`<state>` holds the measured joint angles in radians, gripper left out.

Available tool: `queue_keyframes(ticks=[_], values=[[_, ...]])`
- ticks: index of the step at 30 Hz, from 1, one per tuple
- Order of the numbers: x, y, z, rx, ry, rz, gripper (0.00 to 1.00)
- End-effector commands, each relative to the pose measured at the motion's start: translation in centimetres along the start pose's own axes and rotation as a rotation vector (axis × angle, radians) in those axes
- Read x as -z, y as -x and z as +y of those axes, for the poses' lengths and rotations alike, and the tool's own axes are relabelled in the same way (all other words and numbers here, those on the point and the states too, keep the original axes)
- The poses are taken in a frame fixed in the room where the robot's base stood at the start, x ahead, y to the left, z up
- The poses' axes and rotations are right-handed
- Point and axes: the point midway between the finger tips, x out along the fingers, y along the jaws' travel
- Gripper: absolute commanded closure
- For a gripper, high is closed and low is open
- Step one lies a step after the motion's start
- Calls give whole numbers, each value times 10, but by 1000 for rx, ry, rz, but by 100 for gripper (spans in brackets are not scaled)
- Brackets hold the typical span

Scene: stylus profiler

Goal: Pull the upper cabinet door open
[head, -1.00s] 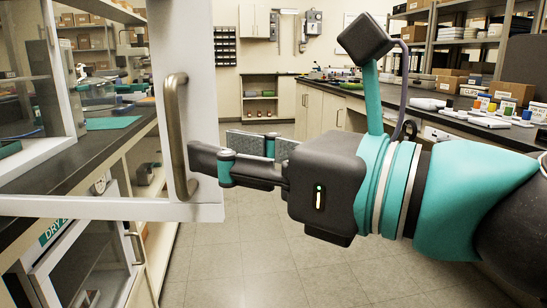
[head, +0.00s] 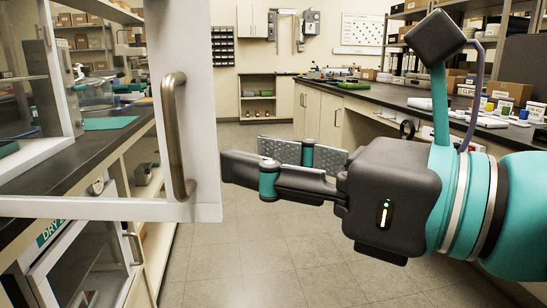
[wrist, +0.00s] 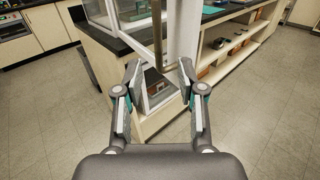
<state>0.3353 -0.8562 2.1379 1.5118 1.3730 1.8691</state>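The upper cabinet door (head: 205,110) is a white-framed glass panel at the left of the head view. It stands swung out from the cabinet (head: 62,70), past the counter edge into the aisle. Its metal bar handle (head: 174,135) is upright on the door's right-hand stile. My gripper (head: 245,156) is open and empty, just right of the stile and apart from the handle. In the wrist view my gripper (wrist: 159,70) has its fingers spread, with the handle (wrist: 157,35) ahead between the tips.
Below the counter (head: 120,150) is a lower cabinet door (head: 65,262) labelled "DRY", with its own handle (head: 135,248). Another long counter (head: 395,118) with boxes and small items runs along the right. The tiled floor (head: 245,245) between them is clear.

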Motion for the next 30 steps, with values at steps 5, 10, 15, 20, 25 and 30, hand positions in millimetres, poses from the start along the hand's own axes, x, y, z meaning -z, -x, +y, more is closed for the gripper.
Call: queue_keyframes(ticks=[5, 10, 15, 20, 25, 30], values=[[0, 3, 0, 2, 1, -1, 61], [0, 4, 1, 0, 2, -1, 61], [0, 4, 1, -1, 2, -1, 61], [0, 4, 1, 0, 32, -1, 61], [6, 4, -9, 41, 252, 29, 61], [53, 10, -43, 115, 611, 235, 61]])
